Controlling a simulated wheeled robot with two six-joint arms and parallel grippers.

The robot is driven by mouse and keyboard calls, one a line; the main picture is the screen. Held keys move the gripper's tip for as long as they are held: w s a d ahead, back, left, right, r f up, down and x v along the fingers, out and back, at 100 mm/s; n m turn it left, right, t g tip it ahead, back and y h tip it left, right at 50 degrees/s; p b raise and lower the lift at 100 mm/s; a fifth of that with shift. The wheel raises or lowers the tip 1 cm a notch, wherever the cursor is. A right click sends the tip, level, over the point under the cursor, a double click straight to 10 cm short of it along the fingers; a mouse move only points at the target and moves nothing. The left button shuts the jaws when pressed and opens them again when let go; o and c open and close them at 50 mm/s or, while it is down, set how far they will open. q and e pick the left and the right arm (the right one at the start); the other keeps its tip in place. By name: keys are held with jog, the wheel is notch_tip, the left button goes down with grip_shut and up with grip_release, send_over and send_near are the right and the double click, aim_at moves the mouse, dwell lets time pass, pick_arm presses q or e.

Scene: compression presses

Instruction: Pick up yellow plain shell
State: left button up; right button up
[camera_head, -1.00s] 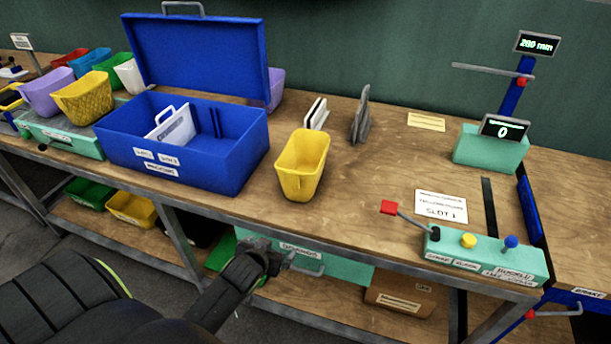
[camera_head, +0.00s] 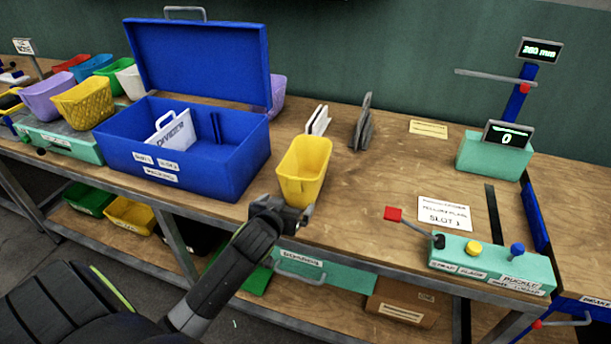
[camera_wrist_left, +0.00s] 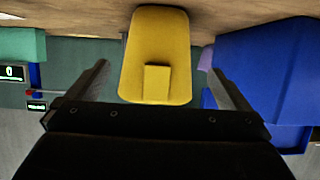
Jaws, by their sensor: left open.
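The yellow plain shell (camera_head: 304,168) stands upright on the wooden bench, just right of the blue box, and its smooth walls show in the head view. In the left wrist view the shell (camera_wrist_left: 158,50) appears between the two fingers, its smooth side and a small raised tab facing me. My left gripper (camera_head: 290,212) is at the bench's front edge, just in front of the shell's lower part. It is open, and its fingers also show in the left wrist view (camera_wrist_left: 168,85), one on each side of the shell. I cannot tell whether they touch it. My right gripper is out of view.
The open blue box (camera_head: 190,185) holds a white divider (camera_head: 172,132). A textured yellow basket (camera_head: 84,102) stands farther left. Grey upright plates (camera_head: 361,122) stand behind the shell. A green control panel (camera_head: 490,262) with a red-tipped lever is at right. Bench (camera_head: 375,190) right of the shell is clear.

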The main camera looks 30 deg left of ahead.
aim_at(296, 194)
pick_arm(q)
jog(key=x, duration=0.3)
jog(key=shift+w+a+f, duration=0.1)
jog(key=shift+w+f, duration=0.05)
jog(key=shift+w, duration=0.1)
jog(key=shift+w+a, duration=0.1)
jog(key=shift+w, duration=0.35)
jog(key=shift+p+x, duration=0.4)
jog(key=shift+x, duration=1.8)
jog(key=c, duration=0.7)
